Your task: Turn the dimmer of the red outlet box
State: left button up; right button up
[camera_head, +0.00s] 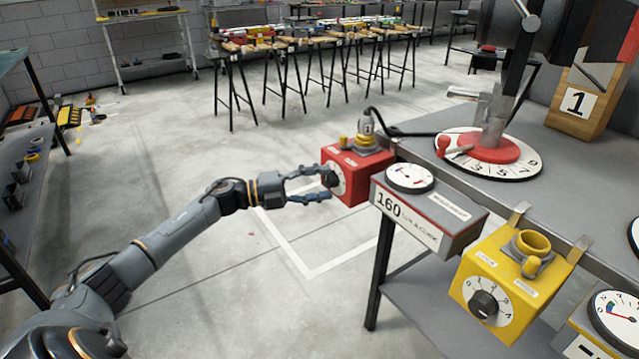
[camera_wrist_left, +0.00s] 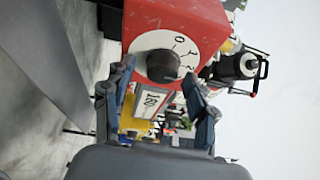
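The red outlet box (camera_head: 357,177) hangs at the left end of the grey workbench, with a plug and a yellow socket on top. Its dark dimmer knob (camera_head: 329,177) sits on a white dial on its front face; the knob (camera_wrist_left: 158,66) also shows in the left wrist view. My left gripper (camera_head: 322,181) is open, one finger above and one below the knob. In the left wrist view my left gripper (camera_wrist_left: 160,90) has its fingers apart on either side of the knob; I cannot tell whether they touch it. My right gripper is not in view.
A grey gauge box marked 160 (camera_head: 420,214) sits just right of the red box. A yellow outlet box (camera_head: 510,285) with its own knob hangs further right. A black cable (camera_head: 405,132) runs from the plug to the bench.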

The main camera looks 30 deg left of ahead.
pick_arm(q)
jog(key=v, duration=1.2)
jog(key=shift+d, duration=0.1)
